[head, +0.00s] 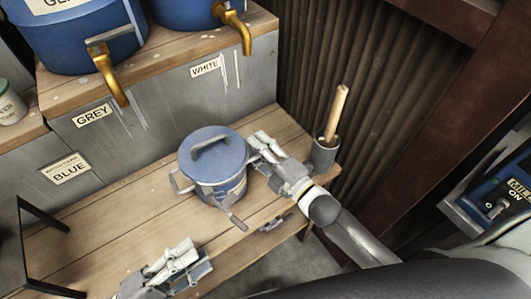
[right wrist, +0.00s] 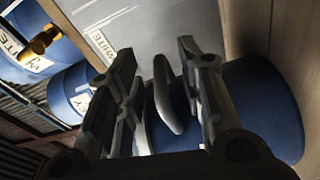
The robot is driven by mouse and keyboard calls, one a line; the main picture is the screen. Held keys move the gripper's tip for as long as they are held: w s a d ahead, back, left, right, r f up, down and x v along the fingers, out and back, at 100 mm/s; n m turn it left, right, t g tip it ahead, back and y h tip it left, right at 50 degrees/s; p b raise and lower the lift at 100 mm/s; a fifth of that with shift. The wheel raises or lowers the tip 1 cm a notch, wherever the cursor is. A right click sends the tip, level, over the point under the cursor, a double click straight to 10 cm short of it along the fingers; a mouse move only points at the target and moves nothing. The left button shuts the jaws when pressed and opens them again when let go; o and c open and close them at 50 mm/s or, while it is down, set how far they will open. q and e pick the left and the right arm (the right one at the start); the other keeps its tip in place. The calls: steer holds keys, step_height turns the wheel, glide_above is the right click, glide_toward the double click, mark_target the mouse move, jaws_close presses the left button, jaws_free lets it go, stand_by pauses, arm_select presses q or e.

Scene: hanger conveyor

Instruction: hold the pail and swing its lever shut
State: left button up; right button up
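The blue lidded pail (head: 212,165) stands upright on the wooden bench, with a bar handle on its lid and a grey side handle at its left. Its lever (head: 236,218) sticks out at the front, pointing down and right. My right gripper (head: 258,143) is at the pail's right side and hides part of it. In the right wrist view its two fingers (right wrist: 160,95) stand apart on either side of a grey handle-like piece (right wrist: 170,95), with a visible gap. My left gripper (head: 180,248) is low in the head view, apart from the pail; its finger spacing is unclear.
A grey cup (head: 325,152) with a wooden stick stands at the bench's right end. A small metal piece (head: 275,223) lies at the front edge. Blue drums with gold taps (head: 113,82) stand on the shelf behind. A dark frame (head: 38,245) is at left.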

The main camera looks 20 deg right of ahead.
jaws_close()
stand_by(0.3)
steer(key=shift+w, duration=0.1)
arm_select(q)
steer(key=c, duration=0.4)
steer(key=shift+s+a+r+t+y, duration=0.1)
steer(key=shift+s+a+t+y, duration=0.1)
steer(key=shift+s+t+y, duration=0.15)
jaws_close()
arm_select(e)
steer(key=shift+a, duration=0.1)
arm_select(q)
steer(key=s+a+r+m+t+y, duration=0.1)
steer(key=s+a+r+t+y, duration=0.1)
steer(key=s+a+t+y, duration=0.1)
steer(key=shift+s+a+r+y, duration=0.3)
steer(key=shift+s+y, duration=0.15)
steer(key=shift+s, duration=0.15)
